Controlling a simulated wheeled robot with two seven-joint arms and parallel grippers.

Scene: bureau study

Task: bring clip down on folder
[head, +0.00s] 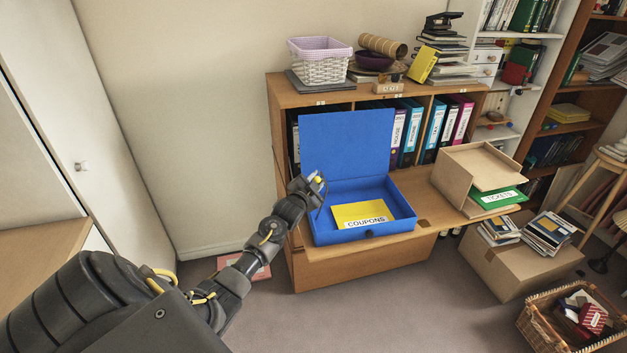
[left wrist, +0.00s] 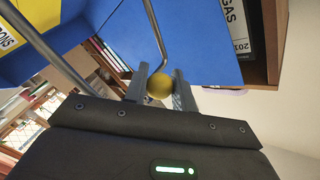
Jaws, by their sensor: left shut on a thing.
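The blue box file (head: 400,208) stands open on the drop-down desk, its lid (head: 345,140) upright at the back. The yellow folder (head: 352,212) labelled COUPONS lies inside it; a corner shows in the left wrist view (left wrist: 12,28). The clip is a thin metal wire (left wrist: 152,30) ending in a yellow ball knob (left wrist: 160,86). My left gripper (head: 318,182) is at the box's left side, above the rim. In the left wrist view its fingers (left wrist: 160,92) are closed around the knob. The clip is raised, away from the folder; its hinge is hidden. My right gripper is out of view.
A cardboard box (head: 465,172) with a green folder (head: 499,199) stands right of the box file on the desk. Upright binders (head: 433,125) fill the shelf behind. A wicker basket (head: 319,66) is on top of the bureau. A carton (head: 510,265) stands on the floor at right.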

